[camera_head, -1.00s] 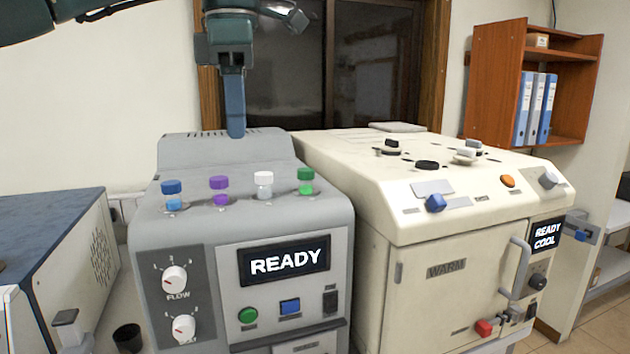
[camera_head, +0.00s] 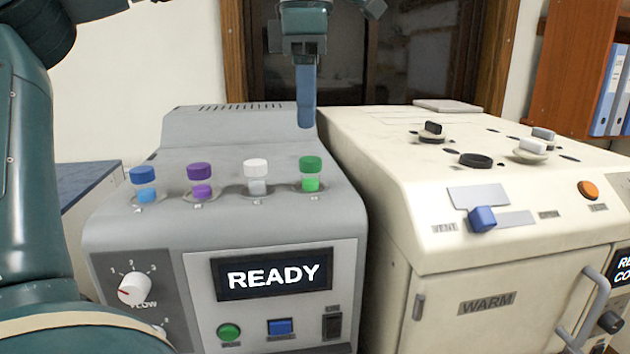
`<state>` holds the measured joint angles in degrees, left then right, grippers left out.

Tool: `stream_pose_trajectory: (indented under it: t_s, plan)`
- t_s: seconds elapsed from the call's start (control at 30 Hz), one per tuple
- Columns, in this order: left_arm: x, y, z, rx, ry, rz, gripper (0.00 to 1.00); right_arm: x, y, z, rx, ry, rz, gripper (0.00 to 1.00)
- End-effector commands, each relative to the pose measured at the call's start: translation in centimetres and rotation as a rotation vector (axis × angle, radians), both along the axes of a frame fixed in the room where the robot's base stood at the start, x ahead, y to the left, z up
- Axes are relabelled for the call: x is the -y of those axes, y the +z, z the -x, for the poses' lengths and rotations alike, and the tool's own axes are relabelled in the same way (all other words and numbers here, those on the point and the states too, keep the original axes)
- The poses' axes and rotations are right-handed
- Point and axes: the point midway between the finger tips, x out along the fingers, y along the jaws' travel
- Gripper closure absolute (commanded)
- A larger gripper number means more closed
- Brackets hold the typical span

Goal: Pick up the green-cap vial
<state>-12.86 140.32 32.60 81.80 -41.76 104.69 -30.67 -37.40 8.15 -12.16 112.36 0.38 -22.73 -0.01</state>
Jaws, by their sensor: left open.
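The green-cap vial (camera_head: 311,173) stands upright at the right end of a row on top of the grey machine (camera_head: 225,222). A white-cap vial (camera_head: 257,176), a purple-cap vial (camera_head: 201,181) and a blue-cap vial (camera_head: 144,184) stand to its left. My left gripper (camera_head: 306,122) points down from the top of the view, above and seemingly behind the green cap. It is open and apart from the vial; its fingers overlap in this view. My right gripper is not in view.
A cream machine (camera_head: 402,187) stands close on the right, with several knobs and slots on top and a blue lever (camera_head: 482,218) in front. The grey machine shows a READY screen (camera_head: 272,274). A brown shelf (camera_head: 566,70) with binders stands at the far right.

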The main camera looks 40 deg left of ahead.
Motion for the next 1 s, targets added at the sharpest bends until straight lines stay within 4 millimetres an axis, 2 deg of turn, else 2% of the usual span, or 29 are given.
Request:
stream_pose_trajectory:
  t_s: [0.03,0.1,0.37,0.63,0.77,0.97,1.0]
  plan:
    - [0.0,-1.2,0.0,-0.002,-0.001,0.003,0.47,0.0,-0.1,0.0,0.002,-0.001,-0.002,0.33]
    - [0.0,-2.2,0.0,-0.002,-0.001,0.001,0.47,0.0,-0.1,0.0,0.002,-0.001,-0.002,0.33]
    - [0.1,-4.2,-0.1,-0.002,0.0,0.001,0.47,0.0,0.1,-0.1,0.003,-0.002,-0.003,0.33]
    - [0.3,-8.0,-0.3,-0.003,0.001,0.001,0.47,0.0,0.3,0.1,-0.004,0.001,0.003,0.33]
    - [0.3,-8.8,-0.3,0.001,0.001,0.001,0.47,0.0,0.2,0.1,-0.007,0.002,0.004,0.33]
    - [0.3,-8.9,-0.3,0.001,0.001,0.0,0.47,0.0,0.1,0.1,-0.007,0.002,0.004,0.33]
    - [0.3,-8.9,-0.3,0.001,0.001,0.001,0.49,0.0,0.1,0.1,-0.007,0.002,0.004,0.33]
